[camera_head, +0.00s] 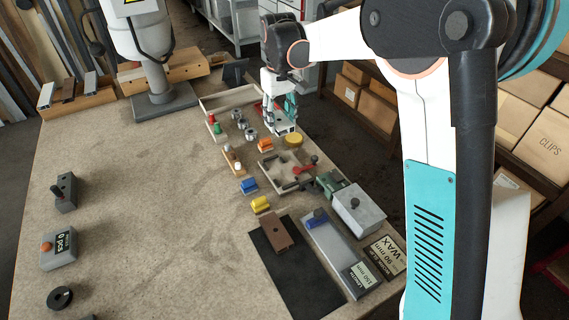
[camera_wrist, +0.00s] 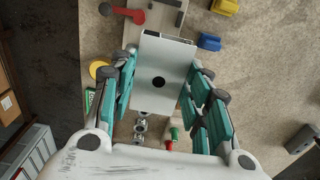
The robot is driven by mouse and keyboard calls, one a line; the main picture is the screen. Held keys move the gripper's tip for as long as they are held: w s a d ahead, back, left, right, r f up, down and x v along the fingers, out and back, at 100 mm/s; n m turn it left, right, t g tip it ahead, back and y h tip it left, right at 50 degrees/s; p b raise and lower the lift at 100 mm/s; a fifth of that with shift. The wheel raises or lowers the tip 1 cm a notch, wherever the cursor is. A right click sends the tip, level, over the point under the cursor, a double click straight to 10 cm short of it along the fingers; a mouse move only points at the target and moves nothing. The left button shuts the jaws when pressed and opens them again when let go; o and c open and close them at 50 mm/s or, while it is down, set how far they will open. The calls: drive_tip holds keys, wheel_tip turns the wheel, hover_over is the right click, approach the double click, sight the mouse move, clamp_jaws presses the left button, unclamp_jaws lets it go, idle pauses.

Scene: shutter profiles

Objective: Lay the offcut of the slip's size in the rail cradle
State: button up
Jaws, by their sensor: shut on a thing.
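My gripper (camera_head: 284,118) is shut on a pale grey offcut (camera_wrist: 170,62), a flat-faced profile piece with a black round spot. In the wrist view the teal fingers lie on both of its sides, and it hides part of the bench behind. In the head view my gripper is over the far right part of the bench. Two printed cards stand at the near right: one reads 150 mm (camera_head: 361,277), the other 90 mm WAX (camera_head: 387,258). I cannot tell which is the slip. A grey fixture with a red handle (camera_head: 304,169) may be the rail cradle.
Blue (camera_head: 249,186), yellow (camera_head: 261,204) and orange (camera_head: 265,144) blocks lie near the fixture. A brown block (camera_head: 278,233) rests on a black mat (camera_head: 300,284). Wooden stands with profiles (camera_head: 68,95) are at the far left. The bench's middle is clear.

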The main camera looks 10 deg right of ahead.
drive_tip(key=b, duration=0.4)
hover_over(281, 173)
wheel_tip(281, 173, down, 18)
drive_tip(key=shift+f, duration=0.25)
drive_tip(key=shift+f+b, duration=0.45)
drive_tip(key=shift+f, duration=0.2)
drive_tip(key=o, duration=1.1)
drive_tip(key=shift+c, duration=0.2)
drive_tip(key=shift+r, duration=0.2)
